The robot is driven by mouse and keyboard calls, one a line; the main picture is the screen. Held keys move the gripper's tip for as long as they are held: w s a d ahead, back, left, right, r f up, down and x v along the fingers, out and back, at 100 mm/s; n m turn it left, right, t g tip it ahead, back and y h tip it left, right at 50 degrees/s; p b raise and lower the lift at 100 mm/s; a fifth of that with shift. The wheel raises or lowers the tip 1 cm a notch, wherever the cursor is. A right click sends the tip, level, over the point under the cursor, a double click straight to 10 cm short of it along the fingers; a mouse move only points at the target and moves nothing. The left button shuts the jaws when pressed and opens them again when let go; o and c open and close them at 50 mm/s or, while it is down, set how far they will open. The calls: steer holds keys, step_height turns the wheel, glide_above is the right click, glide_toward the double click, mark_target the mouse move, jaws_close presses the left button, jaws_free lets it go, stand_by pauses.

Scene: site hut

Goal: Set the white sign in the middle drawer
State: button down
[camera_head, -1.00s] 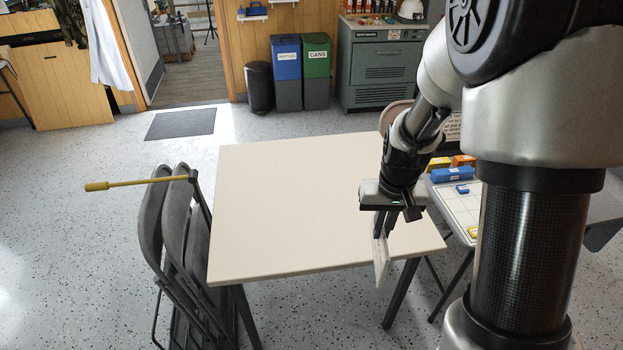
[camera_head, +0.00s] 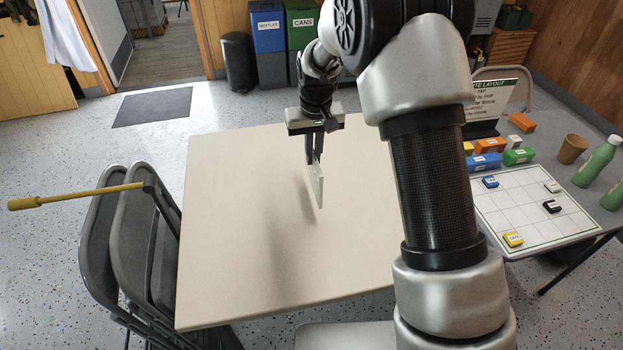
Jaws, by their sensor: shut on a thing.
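My gripper (camera_head: 313,160) is shut on the white sign (camera_head: 318,186), a thin pale plate seen nearly edge-on. The sign hangs below the fingers, upright and slightly tilted, above the cream table (camera_head: 235,200). A soft shadow lies on the tabletop to its left. The face of the sign cannot be read from here. No drawer shows clearly in this view, so the middle drawer is not in sight.
Folded grey chairs (camera_head: 105,240) with a yellow-handled tool (camera_head: 75,197) stand at the left. A gridded board (camera_head: 530,205) with small coloured blocks, a brown cup (camera_head: 572,149) and green bottles (camera_head: 597,162) are at the right. The cream tabletop is otherwise bare.

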mark_target(313, 173)
steer(key=shift+f, duration=3.45)
steer(key=shift+f+b, duration=0.1)
steer(key=shift+b, duration=0.2)
steer(key=shift+f, duration=0.15)
steer(key=c, duration=1.9)
jaws_free()
